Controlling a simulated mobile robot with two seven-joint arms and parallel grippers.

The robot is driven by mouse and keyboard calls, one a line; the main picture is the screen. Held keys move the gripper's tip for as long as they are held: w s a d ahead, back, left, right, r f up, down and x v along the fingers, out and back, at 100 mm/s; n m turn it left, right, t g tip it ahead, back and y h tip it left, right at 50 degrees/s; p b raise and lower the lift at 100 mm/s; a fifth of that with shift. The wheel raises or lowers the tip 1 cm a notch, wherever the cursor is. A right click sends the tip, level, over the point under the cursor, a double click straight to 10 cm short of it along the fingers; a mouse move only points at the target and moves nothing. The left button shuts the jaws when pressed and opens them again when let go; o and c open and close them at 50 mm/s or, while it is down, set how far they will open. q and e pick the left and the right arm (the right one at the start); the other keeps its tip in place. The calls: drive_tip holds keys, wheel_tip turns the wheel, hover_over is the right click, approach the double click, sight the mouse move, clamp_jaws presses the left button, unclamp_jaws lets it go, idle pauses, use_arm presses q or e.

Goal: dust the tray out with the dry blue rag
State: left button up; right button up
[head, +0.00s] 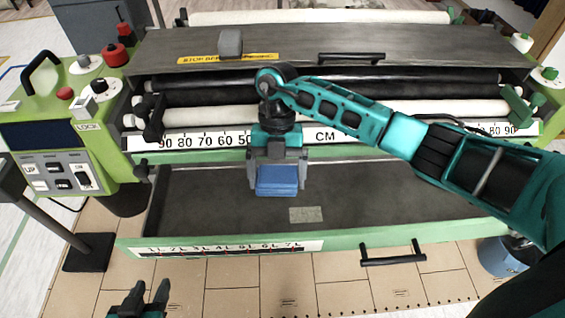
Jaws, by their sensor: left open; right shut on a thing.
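The tray (400,190) is the long dark trough with a green front wall below the rollers. My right gripper (277,180) reaches in from the right and is shut on the folded blue rag (277,187). The rag is over the left-middle part of the tray; I cannot tell whether it touches the floor. A small greyish-tan patch (306,214) lies on the tray floor to the right of and nearer than the rag. My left gripper (141,296) is open and empty at the bottom left, in front of the tray.
The green machine has a control panel (60,172) at the left and rollers (330,110) behind the tray. A black handle (393,256) sticks out from the front wall. A blue bucket (500,258) stands on the floor at the right. A dark stand (85,252) is at the left.

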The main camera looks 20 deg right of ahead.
sight(277, 187)
drive_tip(key=m, duration=0.1)
drive_tip(key=f+m+y, duration=0.1)
drive_tip(key=m, duration=0.1)
drive_tip(key=m+t, duration=0.1)
drive_tip(key=shift+s+a+f, duration=0.2)
drive_tip(key=shift+a+f, duration=0.05)
drive_tip(key=m, duration=0.2)
drive_tip(key=f+m+t+y, duration=0.1)
drive_tip(key=m, duration=0.1)
drive_tip(key=m+t, duration=0.1)
drive_tip(key=m, duration=0.1)
drive_tip(key=shift+s+a+f+y, duration=0.1)
drive_tip(key=shift+f+y, duration=0.2)
drive_tip(key=shift+y, duration=0.1)
drive_tip(key=m+t, duration=0.1)
drive_tip(key=m, duration=0.1)
drive_tip(key=f+m, duration=0.1)
drive_tip(key=m, duration=0.2)
drive_tip(key=shift+d+t, duration=0.2)
drive_tip(key=shift+t, duration=0.2)
drive_tip(key=shift+r+p, duration=0.2)
drive_tip(key=shift+p, duration=0.25)
drive_tip(key=shift+f+b, duration=1.6)
drive_tip(key=shift+f, duration=1.8)
drive_tip(key=shift+d, duration=0.1)
